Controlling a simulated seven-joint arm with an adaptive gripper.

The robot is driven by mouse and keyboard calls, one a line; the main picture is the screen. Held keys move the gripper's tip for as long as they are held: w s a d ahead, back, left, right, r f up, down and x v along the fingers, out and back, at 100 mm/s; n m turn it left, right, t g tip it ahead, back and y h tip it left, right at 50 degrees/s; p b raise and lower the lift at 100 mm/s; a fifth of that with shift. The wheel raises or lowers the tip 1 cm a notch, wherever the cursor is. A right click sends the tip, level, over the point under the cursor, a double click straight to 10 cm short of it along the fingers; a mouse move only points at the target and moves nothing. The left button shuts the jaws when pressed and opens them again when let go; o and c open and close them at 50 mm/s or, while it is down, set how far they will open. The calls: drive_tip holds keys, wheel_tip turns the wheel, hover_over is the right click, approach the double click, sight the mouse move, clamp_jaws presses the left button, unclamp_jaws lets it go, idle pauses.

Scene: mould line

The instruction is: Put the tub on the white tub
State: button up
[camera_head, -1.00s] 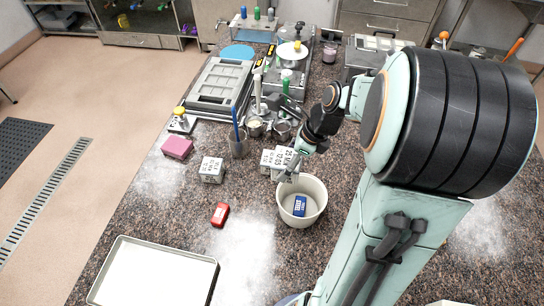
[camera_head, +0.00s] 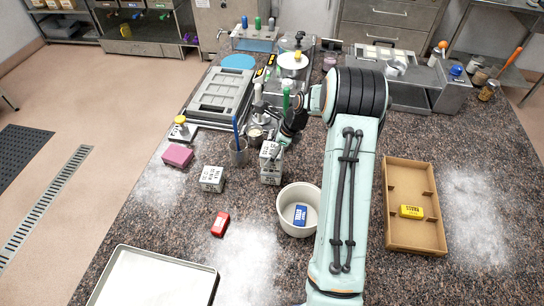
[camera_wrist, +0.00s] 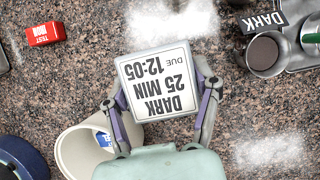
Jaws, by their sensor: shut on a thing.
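My gripper (camera_wrist: 162,98) is shut on a tub (camera_wrist: 155,80), a pale block-shaped tub with a label reading "DARK 25 MIN DUE 12:05". In the head view the held tub (camera_head: 271,150) appears directly above a second labelled tub (camera_head: 270,177). I cannot tell whether the two touch. The held tub hides the lower one in the wrist view. A third labelled tub (camera_head: 212,179) stands apart to the left; its print is too small to read, and I cannot tell which tub is the white one.
A round white bowl (camera_head: 284,222) with a blue block (camera_head: 300,214) stands just in front. A cardboard tray (camera_head: 411,237) lies right.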

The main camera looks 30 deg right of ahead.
drive_tip(key=shift+f, duration=1)
drive_tip(key=o, duration=1.2)
drive_tip(key=shift+f, duration=0.15)
drive_tip(key=v, duration=1.2)
drive_tip(key=s+a+r+n+g, duration=0.1)
drive_tip(key=s+a+r+n, duration=0.1)
drive_tip(key=a+n, duration=0.25)
drive_tip(key=s+a+r+n+h, duration=0.1)
drive_tip(key=s+a+r+n, duration=0.15)
drive_tip(key=a, duration=0.25)
drive_tip(key=s+a+r+n+g, duration=0.1)
drive_tip(key=s+a+r+n, duration=0.15)
drive_tip(key=a+n, duration=0.25)
drive_tip(key=s+a+n, duration=0.3)
drive_tip(key=s+n, duration=0.2)
drive_tip(key=s+a+n+g+h, duration=0.1)
drive_tip(key=s+a+n, duration=0.2)
drive_tip(key=s+n, duration=0.2)
drive_tip(key=s+a+n, duration=0.3)
drive_tip(key=s+n, duration=0.3)
drive_tip(key=s, duration=0.1)
drive_tip(key=shift+s+a, duration=0.15)
